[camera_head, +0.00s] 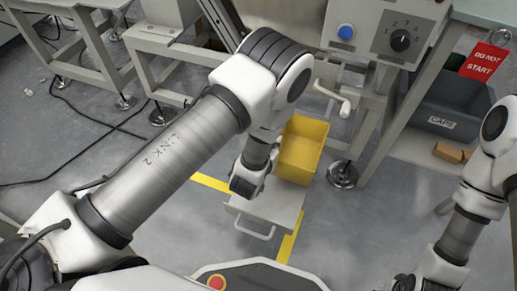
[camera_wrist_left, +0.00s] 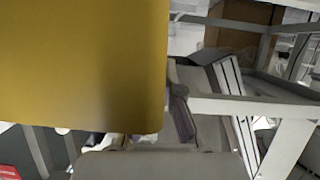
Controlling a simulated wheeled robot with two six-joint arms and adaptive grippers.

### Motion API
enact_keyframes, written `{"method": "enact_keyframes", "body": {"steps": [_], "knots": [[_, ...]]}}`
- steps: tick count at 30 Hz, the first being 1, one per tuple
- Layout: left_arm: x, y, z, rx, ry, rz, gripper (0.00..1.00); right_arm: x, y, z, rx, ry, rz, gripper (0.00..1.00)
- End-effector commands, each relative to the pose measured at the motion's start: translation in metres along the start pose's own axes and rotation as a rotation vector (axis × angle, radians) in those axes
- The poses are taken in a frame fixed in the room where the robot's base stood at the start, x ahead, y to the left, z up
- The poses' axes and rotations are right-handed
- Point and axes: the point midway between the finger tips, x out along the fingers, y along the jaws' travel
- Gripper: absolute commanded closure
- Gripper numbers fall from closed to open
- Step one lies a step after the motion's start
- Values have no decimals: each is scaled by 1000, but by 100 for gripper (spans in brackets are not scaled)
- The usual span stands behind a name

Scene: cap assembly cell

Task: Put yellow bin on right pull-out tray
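The yellow bin (camera_head: 304,146) is upright, with its open top up, at the back part of a grey pull-out tray (camera_head: 272,208). I cannot tell whether it rests on the tray or hangs just above it. My left gripper (camera_head: 246,183) points down at the bin's left side, over the tray. Its fingers are mostly hidden, so its grip does not show. In the left wrist view the yellow bin wall (camera_wrist_left: 85,65) fills the upper left, very close to the camera. My right gripper (camera_head: 405,283) is partly visible at the bottom edge, away from the bin.
A machine with a blue button (camera_head: 346,32), a dial and a white crank handle (camera_head: 334,97) stands behind the bin. A dark grey bin (camera_head: 446,112) sits at the right beneath a red sign (camera_head: 485,61). Yellow floor tape (camera_head: 289,243) runs beside the tray. Cables lie on the left floor.

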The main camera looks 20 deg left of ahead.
Motion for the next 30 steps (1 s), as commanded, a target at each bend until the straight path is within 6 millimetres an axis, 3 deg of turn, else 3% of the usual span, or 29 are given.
{"method": "enact_keyframes", "body": {"steps": [1,3,11,15,26,28,29,30], "knots": [[12,-21,2,-10,4,-13,100,14,0,0,0,-1,0,60],[21,-39,-2,-10,6,-11,100,21,0,0,1,1,0,60],[36,-72,-9,-6,3,-6,100,33,1,-1,4,4,0,60],[48,-70,22,-2,1,-2,100,59,1,-2,8,6,1,60],[49,-70,24,-3,1,-3,100,58,1,-3,10,7,1,60],[49,-70,24,-2,0,-3,75,57,1,-3,10,7,1,60],[49,-70,24,-2,0,-3,69,57,1,-3,10,7,1,60],[49,-70,24,-2,0,-3,69,57,1,-3,10,7,1,60]]}}
